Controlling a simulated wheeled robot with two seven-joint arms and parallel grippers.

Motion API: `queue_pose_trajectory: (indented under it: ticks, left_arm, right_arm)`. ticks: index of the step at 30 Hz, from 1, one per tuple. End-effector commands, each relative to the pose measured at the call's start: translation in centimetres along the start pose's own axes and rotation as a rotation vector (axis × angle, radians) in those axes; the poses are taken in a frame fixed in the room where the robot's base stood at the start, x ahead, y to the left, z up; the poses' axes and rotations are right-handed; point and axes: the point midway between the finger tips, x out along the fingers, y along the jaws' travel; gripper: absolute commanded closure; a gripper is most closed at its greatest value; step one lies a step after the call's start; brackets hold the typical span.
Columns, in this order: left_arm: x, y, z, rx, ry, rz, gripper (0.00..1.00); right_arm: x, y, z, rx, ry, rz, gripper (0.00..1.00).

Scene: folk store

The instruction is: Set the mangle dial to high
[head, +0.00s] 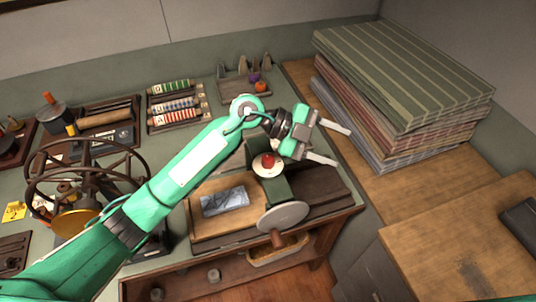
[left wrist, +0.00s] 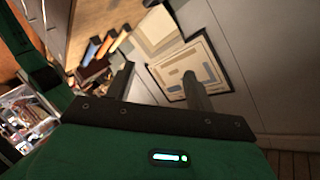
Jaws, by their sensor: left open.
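A small green machine with a pale round dial (head: 268,165) and a red knob on it stands on the bench in the middle of the head view. I take this to be the mangle dial; its setting is too small to read. A grey handwheel (head: 283,216) with a brown grip is on the machine's front. My left gripper (head: 341,147) is open and empty, to the right of the dial and apart from it, fingers pointing right. In the left wrist view its two fingers (left wrist: 156,82) stand apart with nothing between them. My right gripper is out of view.
Stacked striped cloths (head: 400,85) stand at the back right. A blue-grey folded piece (head: 225,201) lies on a wooden board left of the machine. Racks of coloured rolls (head: 172,107) and a dark spoked wheel (head: 85,175) fill the left. A wooden box (head: 465,245) is at the right.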

Motion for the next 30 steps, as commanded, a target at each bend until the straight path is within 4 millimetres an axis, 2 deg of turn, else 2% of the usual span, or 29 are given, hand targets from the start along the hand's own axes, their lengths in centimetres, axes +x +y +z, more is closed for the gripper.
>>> queue_pose_trajectory:
  ticks: [2, 5, 9, 12, 16, 19, 23, 30]
  left_arm:
    - [-0.6, 0.8, 1.6, -0.006, -0.126, 0.17, 0.45]
    - [-2.6, 1.8, 4.1, -0.046, -0.324, 0.366, 0.45]
    - [-7.1, 2.0, 7.2, -0.128, -0.634, 0.563, 0.45]
    - [-10.4, 1.5, 8.3, -0.187, -0.827, 0.641, 0.45]
    - [-13.2, 1.0, 8.9, -0.242, -0.988, 0.687, 0.45]
    - [-14.1, 0.8, 9.1, -0.262, -1.04, 0.698, 0.45]
    - [-14.0, 1.4, 9.8, -0.269, -1.047, 0.702, 0.45]
    - [-12.6, 4.3, 12.8, -0.268, -1.043, 0.704, 0.45]
  right_arm:
    - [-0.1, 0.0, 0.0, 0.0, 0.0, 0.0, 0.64]
    - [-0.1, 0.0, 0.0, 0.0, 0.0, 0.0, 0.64]
    - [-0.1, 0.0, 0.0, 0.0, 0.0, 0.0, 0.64]
    - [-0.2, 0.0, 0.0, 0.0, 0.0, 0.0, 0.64]
    - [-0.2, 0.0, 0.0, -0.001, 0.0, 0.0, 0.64]
    - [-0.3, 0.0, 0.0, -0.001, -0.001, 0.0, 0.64]
    - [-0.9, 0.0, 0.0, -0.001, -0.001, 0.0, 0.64]
    - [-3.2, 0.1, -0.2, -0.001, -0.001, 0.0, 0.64]
